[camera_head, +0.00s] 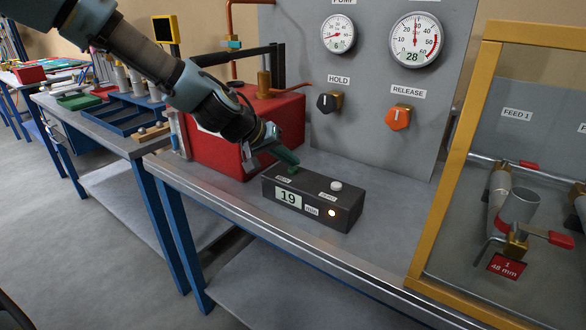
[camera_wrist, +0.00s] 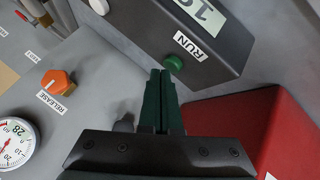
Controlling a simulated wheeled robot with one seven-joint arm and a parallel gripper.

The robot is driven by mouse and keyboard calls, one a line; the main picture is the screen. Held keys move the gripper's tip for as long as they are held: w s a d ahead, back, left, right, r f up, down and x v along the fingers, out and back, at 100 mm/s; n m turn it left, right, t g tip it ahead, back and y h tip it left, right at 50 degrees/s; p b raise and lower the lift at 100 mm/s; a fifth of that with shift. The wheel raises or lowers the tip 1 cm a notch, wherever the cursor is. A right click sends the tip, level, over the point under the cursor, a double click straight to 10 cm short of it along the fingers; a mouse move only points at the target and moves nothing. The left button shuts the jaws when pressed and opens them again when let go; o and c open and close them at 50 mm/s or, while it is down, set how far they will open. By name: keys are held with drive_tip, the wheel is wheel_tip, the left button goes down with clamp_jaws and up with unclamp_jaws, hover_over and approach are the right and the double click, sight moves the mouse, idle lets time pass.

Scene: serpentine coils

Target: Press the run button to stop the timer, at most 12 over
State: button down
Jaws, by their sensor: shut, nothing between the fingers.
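A dark timer box (camera_head: 340,204) stands on the grey bench; its display reads 19 and an orange lamp glows on its front. The green run button (camera_head: 292,170) is on the box's top at the left, and a white button (camera_head: 336,185) is on the top at the right. In the wrist view the green button (camera_wrist: 174,63) sits beside the RUN label (camera_wrist: 190,46). My gripper (camera_head: 294,158) is shut and empty, its green fingertips just above the run button. In the wrist view the fingertips (camera_wrist: 161,72) end close beside the button; I cannot tell whether they touch.
A red box (camera_head: 205,150) stands left of the timer, behind my arm. A grey panel behind carries gauges, a black HOLD knob (camera_head: 329,102) and an orange RELEASE knob (camera_head: 398,117). A yellow frame (camera_head: 452,165) rises at the right. The bench right of the timer is clear.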

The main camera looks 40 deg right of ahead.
sight(290, 172)
drive_tip(key=shift+f, duration=0.4)
drive_tip(key=shift+r, duration=0.5)
drive_tip(key=shift+r+p, duration=2.45)
drive_tip(key=shift+r, duration=0.5)
